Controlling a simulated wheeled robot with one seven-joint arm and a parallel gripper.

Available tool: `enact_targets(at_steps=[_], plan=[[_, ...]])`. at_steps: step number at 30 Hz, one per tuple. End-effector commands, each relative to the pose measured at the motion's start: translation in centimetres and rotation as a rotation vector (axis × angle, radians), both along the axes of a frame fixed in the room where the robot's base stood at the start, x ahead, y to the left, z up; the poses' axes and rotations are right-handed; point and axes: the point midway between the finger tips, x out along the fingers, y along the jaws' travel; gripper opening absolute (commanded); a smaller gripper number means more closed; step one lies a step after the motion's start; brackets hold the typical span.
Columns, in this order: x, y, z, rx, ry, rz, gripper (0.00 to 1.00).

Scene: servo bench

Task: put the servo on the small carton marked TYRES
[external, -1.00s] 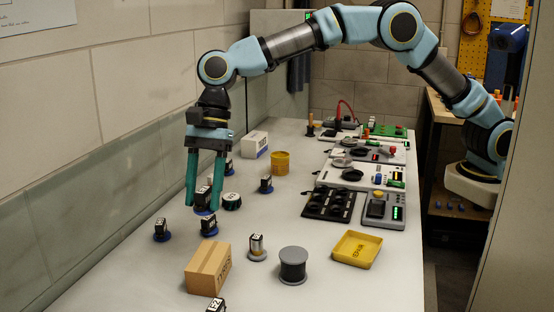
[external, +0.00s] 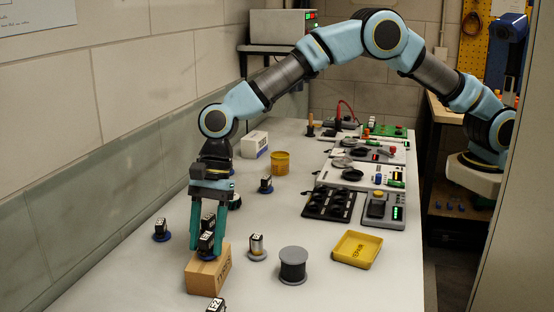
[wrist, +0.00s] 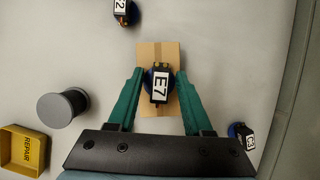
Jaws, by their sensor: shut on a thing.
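My gripper (external: 208,249) points down, its teal fingers on either side of a black servo (external: 205,240) with a blue round base. The wrist view shows this servo's white label E7 (wrist: 160,88) between the fingers, and my gripper (wrist: 161,74) is shut on it. The small brown carton marked TYRES (external: 205,278) stands on the bench directly below; its top also shows around the servo in the wrist view (wrist: 158,51). The servo's base is at the carton's top; I cannot tell whether they touch.
A dark spool (external: 292,265) and a silver-bodied part (external: 257,245) stand right of the carton. A yellow REPAIR tray (external: 357,250) lies farther right. Another servo (external: 161,229) stands left, and one (external: 215,305) stands at the front edge of the picture.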

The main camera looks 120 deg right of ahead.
Motion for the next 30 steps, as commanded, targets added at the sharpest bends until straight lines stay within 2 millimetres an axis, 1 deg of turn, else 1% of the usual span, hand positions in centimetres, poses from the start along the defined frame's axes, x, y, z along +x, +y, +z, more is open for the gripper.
enact_targets(at_steps=[4,5,12,13,20,23,26,30], plan=[[0.0,0.0,-0.3,0.000,0.000,0.000,0.00],[0.0,0.0,-0.4,0.000,0.000,0.000,0.51],[0.0,0.0,-0.3,0.000,0.000,0.000,0.78],[0.0,0.0,-0.3,0.000,0.000,0.000,0.80],[0.0,0.0,-0.2,0.000,0.000,0.000,0.80],[0.0,-0.1,0.2,-0.001,-0.001,0.000,0.80],[-0.3,-0.5,1.3,-0.001,-0.002,-0.002,0.80],[-1.1,-1.3,3.9,-0.002,-0.003,-0.002,0.80]])
